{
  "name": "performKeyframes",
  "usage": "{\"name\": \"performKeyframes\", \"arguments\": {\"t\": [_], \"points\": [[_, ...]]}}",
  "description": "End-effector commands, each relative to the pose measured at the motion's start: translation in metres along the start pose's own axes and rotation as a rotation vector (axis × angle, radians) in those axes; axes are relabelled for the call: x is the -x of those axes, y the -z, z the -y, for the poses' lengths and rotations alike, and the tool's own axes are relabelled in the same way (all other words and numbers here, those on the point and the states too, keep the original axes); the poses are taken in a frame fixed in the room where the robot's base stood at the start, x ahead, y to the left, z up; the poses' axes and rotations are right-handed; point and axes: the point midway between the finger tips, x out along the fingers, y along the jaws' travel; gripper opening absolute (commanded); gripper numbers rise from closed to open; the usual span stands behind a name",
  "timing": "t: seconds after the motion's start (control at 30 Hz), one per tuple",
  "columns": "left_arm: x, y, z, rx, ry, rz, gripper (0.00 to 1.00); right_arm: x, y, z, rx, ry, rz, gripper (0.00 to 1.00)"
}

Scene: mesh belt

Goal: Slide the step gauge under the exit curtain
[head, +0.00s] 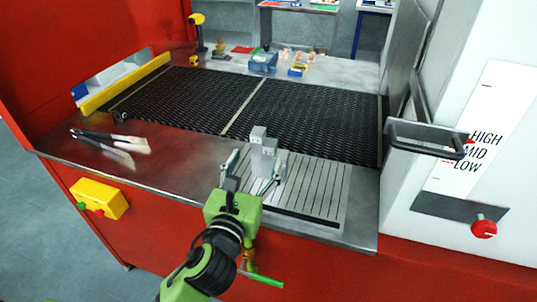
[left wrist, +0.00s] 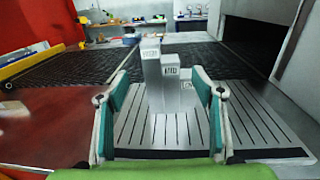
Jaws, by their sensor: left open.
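The step gauge (head: 263,150) is a grey metal block with stepped tops, standing upright on a slotted metal plate (head: 325,200) at the belt's near side. In the left wrist view the step gauge (left wrist: 153,75) shows its labelled steps, a tall one at the left and lower ones to the right. My left gripper (head: 253,172) is open, with a finger on each side of the gauge; I cannot tell whether either touches it. In the left wrist view a dark opening (left wrist: 240,35) lies at the right end of the belt; I cannot make out a curtain there.
The black mesh belt (head: 180,95) runs behind the plate. A grey handle (head: 425,137) juts out beside the HIGH, MID, LOW scale (head: 468,150) at right. Tongs (head: 110,140) lie on the left ledge. Small items, including a blue one (head: 263,61), stand behind the belt.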

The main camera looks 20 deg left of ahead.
Motion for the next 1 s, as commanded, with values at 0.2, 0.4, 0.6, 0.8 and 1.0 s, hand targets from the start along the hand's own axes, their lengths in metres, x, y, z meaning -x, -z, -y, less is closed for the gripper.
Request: {"name": "performKeyframes", "arguments": {"t": [0.2,0.4,0.6,0.8,1.0], "points": [[-0.020,0.000,0.000,0.002,0.000,-0.001,0.61,0.003,0.017,0.000,0.000,0.000,-0.024,0.40],[-0.045,0.000,0.002,0.004,-0.002,-0.001,0.61,0.010,0.043,-0.003,0.000,-0.004,-0.063,0.40],[-0.069,0.001,0.002,0.002,0.000,-0.001,0.61,0.013,0.036,-0.003,0.000,-0.003,-0.051,0.40],[-0.071,0.003,0.002,0.002,0.001,-0.003,0.61,0.013,0.025,-0.001,0.000,-0.001,-0.035,0.40],[-0.071,0.003,0.002,0.002,0.001,-0.003,0.27,0.013,0.022,-0.001,0.000,-0.001,-0.031,0.40]]}}
